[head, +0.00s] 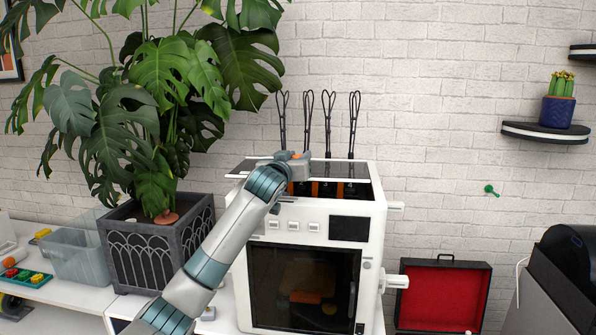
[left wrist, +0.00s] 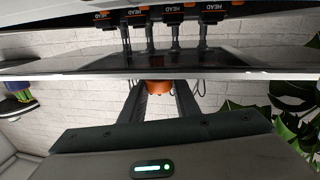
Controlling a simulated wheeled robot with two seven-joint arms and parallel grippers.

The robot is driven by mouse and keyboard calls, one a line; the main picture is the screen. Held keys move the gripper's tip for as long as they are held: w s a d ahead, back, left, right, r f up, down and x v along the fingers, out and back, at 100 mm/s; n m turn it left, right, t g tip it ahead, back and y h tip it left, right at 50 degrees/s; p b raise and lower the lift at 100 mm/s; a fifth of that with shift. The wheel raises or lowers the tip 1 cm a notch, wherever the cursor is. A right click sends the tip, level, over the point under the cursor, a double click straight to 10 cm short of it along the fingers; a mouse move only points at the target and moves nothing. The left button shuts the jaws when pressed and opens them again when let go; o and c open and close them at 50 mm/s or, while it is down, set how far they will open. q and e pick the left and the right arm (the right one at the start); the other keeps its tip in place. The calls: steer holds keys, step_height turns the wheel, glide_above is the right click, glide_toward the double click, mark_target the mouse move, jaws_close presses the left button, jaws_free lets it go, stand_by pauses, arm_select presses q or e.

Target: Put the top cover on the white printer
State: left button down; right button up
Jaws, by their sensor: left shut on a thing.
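The white printer (head: 312,210) stands on the white table in the head view, with its dark-windowed front door closed. Its top is partly open, with dark and orange parts showing inside. The top cover (head: 345,169), a flat dark panel with a light edge, lies across the rear and left of the top. It also shows in the left wrist view (left wrist: 75,67) as a wide panel. My left gripper (head: 296,158) is over the cover and shut on it; its fingers meet the cover's edge in the wrist view (left wrist: 158,88). I cannot tell whether the cover touches the printer. My right gripper is out of view.
A large potted plant (head: 157,240) stands close on the left, its leaves reaching near the printer. Several black looped cables (head: 327,120) rise behind the printer. A clear bin (head: 78,255) is farther left. An open red-lined case (head: 443,295) lies at right. A wall shelf (head: 545,132) holds a cactus.

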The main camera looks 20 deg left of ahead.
arm_select(q)
steer(key=shift+f+p, duration=0.9)
steer(key=shift+f, duration=1)
steer(key=c, duration=1.4)
jaws_free()
steer(key=shift+f, duration=0.1)
steer(key=shift+o, duration=0.2)
steer(key=shift+s, duration=0.15)
steer(key=shift+s+d+b, duration=0.1)
steer(key=shift+s+b, duration=0.25)
steer(key=shift+s, duration=0.2)
steer(key=s+b, duration=0.1)
steer(key=s, duration=0.2)
steer(key=s+d+b, duration=0.1)
steer(key=s, duration=0.3)
steer(key=s+b, duration=0.1)
steer(key=s, duration=0.2)
steer(key=shift+s+d, duration=0.15)
steer(key=shift+s, duration=0.15)
